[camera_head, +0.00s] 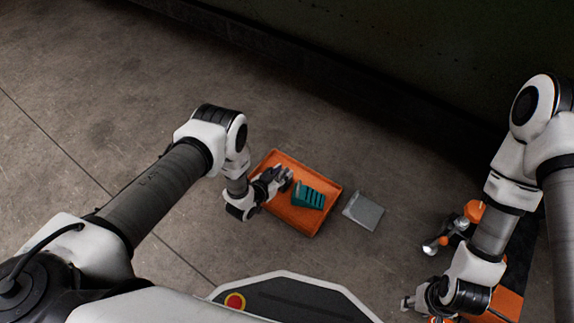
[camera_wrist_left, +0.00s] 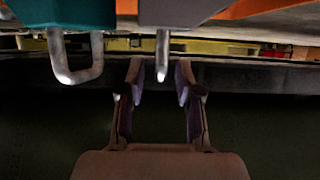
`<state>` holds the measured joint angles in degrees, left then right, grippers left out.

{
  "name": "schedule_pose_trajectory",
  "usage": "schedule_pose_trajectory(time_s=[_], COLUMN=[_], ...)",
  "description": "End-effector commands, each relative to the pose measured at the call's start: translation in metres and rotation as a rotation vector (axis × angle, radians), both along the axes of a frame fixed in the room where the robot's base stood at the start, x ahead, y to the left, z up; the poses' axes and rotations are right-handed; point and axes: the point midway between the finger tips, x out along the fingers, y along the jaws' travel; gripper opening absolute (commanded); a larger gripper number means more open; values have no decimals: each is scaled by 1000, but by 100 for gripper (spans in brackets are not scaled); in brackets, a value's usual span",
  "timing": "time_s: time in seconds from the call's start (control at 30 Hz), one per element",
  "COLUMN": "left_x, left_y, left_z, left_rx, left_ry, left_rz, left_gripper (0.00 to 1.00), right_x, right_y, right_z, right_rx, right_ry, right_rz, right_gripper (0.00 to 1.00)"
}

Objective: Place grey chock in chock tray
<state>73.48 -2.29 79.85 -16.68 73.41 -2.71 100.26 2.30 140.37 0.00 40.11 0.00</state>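The orange chock tray (camera_head: 268,163) lies on the floor, a teal chock (camera_head: 308,197) inside it. The teal chock (camera_wrist_left: 65,14) with its metal handle also shows in the left wrist view. Beside it there is the grey chock (camera_wrist_left: 185,12), with a metal handle pointing toward my left gripper (camera_wrist_left: 160,75). The gripper's fingers are apart, either side of that handle's end, with visible gaps. In the head view my left gripper (camera_head: 279,181) is over the tray and largely hides the grey chock. My right gripper (camera_head: 408,303) is low at the right; its fingers are too small to read.
A light grey flat piece (camera_head: 363,211) lies on the floor just right of the tray. Orange and metal items (camera_head: 462,226) stand near my right arm. A dark wall (camera_head: 420,60) runs behind. The floor left of the tray is clear.

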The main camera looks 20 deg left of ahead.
Motion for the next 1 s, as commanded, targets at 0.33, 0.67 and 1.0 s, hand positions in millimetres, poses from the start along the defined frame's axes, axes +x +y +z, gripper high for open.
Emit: schedule_pose_trajectory(time_s=[0.33,0.67,1.0], left_x=[-67,-75,-258], left_y=[25,29,81], left_z=[33,33,100], left_rx=[1,6,145], left_ry=[2,30,933], left_rz=[1,8,268], left_gripper=[34,34,34], right_x=[0,0,0], right_y=[0,0,0], right_z=[41,41,40], right_rx=[0,0,0], right_ry=[0,0,0], right_rz=[0,0,0], right_gripper=[40,40,40])
